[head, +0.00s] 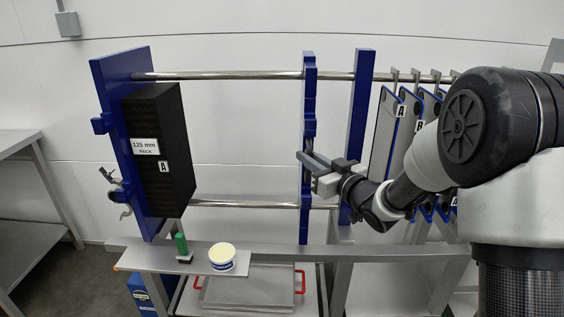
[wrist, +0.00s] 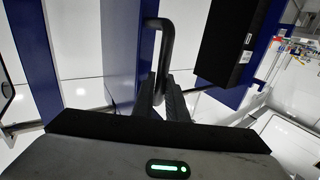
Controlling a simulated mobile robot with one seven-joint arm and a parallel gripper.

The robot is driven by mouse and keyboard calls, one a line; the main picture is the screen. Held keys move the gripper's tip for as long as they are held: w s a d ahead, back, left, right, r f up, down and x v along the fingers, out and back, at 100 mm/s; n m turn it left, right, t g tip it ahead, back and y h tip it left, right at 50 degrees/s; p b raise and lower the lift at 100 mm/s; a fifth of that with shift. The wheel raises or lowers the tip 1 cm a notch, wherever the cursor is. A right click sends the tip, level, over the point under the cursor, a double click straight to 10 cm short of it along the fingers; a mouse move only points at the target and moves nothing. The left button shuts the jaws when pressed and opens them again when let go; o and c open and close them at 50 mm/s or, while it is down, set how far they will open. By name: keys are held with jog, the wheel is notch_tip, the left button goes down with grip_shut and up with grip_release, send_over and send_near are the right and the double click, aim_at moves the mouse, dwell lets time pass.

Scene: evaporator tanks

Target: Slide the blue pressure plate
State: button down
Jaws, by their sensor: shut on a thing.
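The blue pressure plate (head: 309,110) stands upright on two horizontal metal rails, near the middle of the head view. It also shows in the wrist view (wrist: 119,50) as a tall blue panel with a dark bar handle (wrist: 167,35) on its face. My gripper (head: 306,164) is at the plate, about mid-height. In the wrist view its fingers (wrist: 162,95) are shut on the lower part of the handle. The exact contact is partly hidden between the dark fingers.
A black plate pack (head: 180,140) labelled 125 mm stands against the blue end plate (head: 113,78) at left. The rails between pack and pressure plate are clear. A blue upright (head: 361,110) and hanging plates (head: 387,120) stand right. A tub (head: 222,258) sits on the shelf below.

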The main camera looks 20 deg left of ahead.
jog(key=shift+w+d+f, duration=0.1)
jog(key=shift+w+d, duration=0.2)
jog(key=shift+d, duration=0.75)
jog(key=shift+w+d, duration=0.25)
jog(key=shift+d, duration=0.8)
jog(key=c, duration=1.8)
grip_release()
jog(key=shift+d, duration=0.15)
jog(key=shift+o, duration=0.2)
jog(key=shift+s, duration=0.1)
jog(key=v, duration=1.7)
